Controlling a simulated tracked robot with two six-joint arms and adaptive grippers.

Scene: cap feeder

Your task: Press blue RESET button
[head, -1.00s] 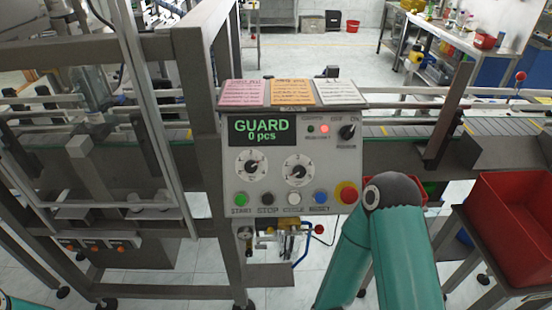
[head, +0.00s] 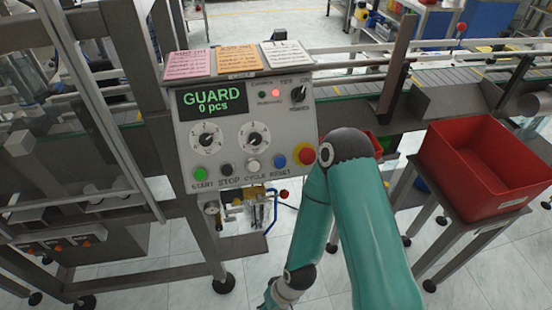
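The blue RESET button (head: 280,161) is on the lower row of the grey control panel (head: 235,130), just left of the red emergency knob with a yellow base (head: 304,154). The panel display (head: 212,103) reads GUARD, 0 pcs, in green. A teal arm of mine rises in front of and to the right of the panel, bends at a dark joint, and runs down to the bottom edge. Its gripper is below the picture or hidden there, so its fingers do not show. My other gripper is not in view.
A green START button (head: 199,174), a black STOP button (head: 226,170) and a white CYCLE button (head: 253,165) share the row. A red lamp (head: 276,93) glows on the panel. A red bin (head: 487,170) stands on a table at right. A conveyor (head: 455,82) runs behind.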

